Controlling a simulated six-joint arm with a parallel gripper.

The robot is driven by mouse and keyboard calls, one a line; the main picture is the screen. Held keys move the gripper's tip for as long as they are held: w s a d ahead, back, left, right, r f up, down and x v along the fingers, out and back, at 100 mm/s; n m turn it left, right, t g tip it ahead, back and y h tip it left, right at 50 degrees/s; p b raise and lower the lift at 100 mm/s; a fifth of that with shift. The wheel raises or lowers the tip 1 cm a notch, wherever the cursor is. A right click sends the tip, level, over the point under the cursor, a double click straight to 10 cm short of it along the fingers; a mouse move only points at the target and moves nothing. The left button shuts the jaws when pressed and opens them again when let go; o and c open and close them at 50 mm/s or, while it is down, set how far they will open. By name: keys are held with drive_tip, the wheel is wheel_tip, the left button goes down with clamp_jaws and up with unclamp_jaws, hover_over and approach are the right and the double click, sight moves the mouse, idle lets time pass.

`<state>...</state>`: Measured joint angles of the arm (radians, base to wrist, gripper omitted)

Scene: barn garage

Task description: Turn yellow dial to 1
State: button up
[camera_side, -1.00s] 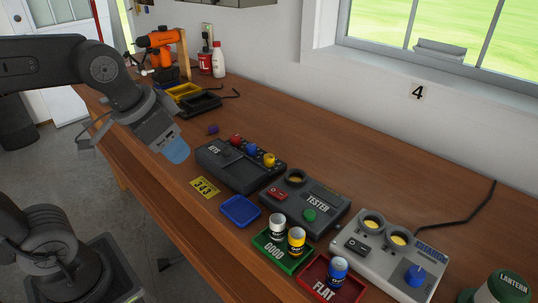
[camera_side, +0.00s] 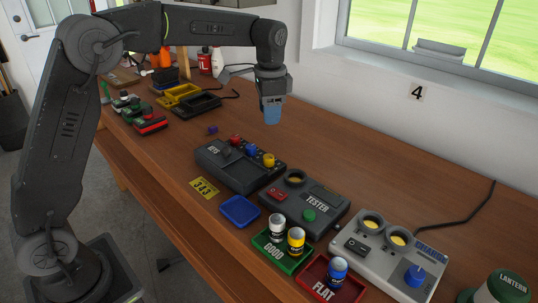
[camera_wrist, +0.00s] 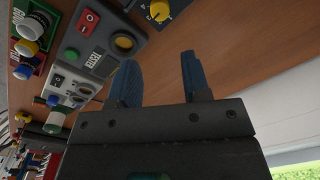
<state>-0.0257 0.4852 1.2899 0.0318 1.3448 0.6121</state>
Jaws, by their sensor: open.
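The yellow dial (camera_side: 268,160) sits at the right end of a dark box (camera_side: 236,168) that also carries a red dial (camera_side: 235,140) and a blue dial (camera_side: 251,150). In the wrist view the yellow dial (camera_wrist: 159,11) shows at the top edge, with pale marks around it too small to read for certain. My gripper (camera_side: 271,116) points down above the bench, behind the dark box and apart from the dials. In the wrist view its blue fingers (camera_wrist: 158,80) are spread with nothing between them.
A tester box (camera_side: 322,203) stands right of the dark box, then a grey charger (camera_side: 385,262). A green tray (camera_side: 287,268) and a red tray (camera_side: 317,283) hold batteries in front. A blue tray (camera_side: 240,211) lies nearby. The bench (camera_side: 350,155) behind the boxes is clear.

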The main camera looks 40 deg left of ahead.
sight(269, 156)
drive_tip(key=f, duration=1.3)
drive_tip(key=shift+w+a+f, duration=0.1)
drive_tip(key=shift+a+f, duration=0.1)
drive_tip(key=c, duration=0.6)
